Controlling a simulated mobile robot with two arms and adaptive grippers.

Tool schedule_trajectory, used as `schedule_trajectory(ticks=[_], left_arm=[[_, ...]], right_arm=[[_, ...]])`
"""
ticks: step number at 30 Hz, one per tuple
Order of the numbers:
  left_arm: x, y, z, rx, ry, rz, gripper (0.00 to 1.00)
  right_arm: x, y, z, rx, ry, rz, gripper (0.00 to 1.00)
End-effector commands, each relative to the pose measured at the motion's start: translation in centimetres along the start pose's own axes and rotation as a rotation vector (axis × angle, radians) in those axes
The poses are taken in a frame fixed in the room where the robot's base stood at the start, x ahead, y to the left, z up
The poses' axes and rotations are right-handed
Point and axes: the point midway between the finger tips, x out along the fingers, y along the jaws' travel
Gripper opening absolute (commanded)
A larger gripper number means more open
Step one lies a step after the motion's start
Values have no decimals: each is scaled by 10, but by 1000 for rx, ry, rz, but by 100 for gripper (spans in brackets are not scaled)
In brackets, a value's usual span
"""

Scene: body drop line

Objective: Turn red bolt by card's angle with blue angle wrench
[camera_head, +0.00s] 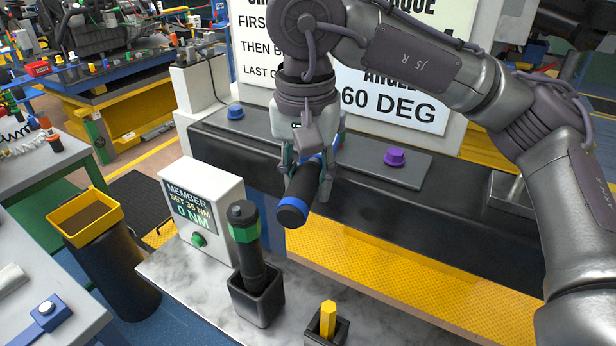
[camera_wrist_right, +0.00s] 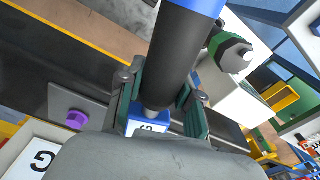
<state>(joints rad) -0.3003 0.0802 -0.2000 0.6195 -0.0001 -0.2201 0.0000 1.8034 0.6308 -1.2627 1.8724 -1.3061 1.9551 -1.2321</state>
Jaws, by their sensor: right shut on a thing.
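My right gripper (camera_head: 312,160) is shut on the blue angle wrench (camera_head: 298,193), a black cylinder with a blue band near its lower end. It holds the wrench tilted over the dark beam (camera_head: 445,200). The wrench also fills the upper middle of the right wrist view (camera_wrist_right: 178,50), between the gripper fingers (camera_wrist_right: 160,105). A small blue and white part of it shows beyond the fingers. The card (camera_head: 390,100) behind the arm reads "ANGLE" and "60 DEG", its other lines partly covered. No red bolt shows; the arm and wrench cover part of the beam. My left gripper is not in view.
A blue bolt (camera_head: 235,111) and a purple bolt (camera_head: 395,157) stand on the beam. A green-banded wrench (camera_head: 245,232) stands in a black holder, beside a display box (camera_head: 206,207) reading "0 NM". A yellow hex tool (camera_head: 328,318) stands in another holder at the front.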

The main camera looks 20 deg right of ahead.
Motion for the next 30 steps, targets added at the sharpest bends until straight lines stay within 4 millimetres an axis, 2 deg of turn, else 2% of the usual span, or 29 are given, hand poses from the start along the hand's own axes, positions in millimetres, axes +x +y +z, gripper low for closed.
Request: schedule_trajectory(ticks=[30], left_arm=[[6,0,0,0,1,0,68]], right_arm=[[6,0,0,0,1,-1,0]])
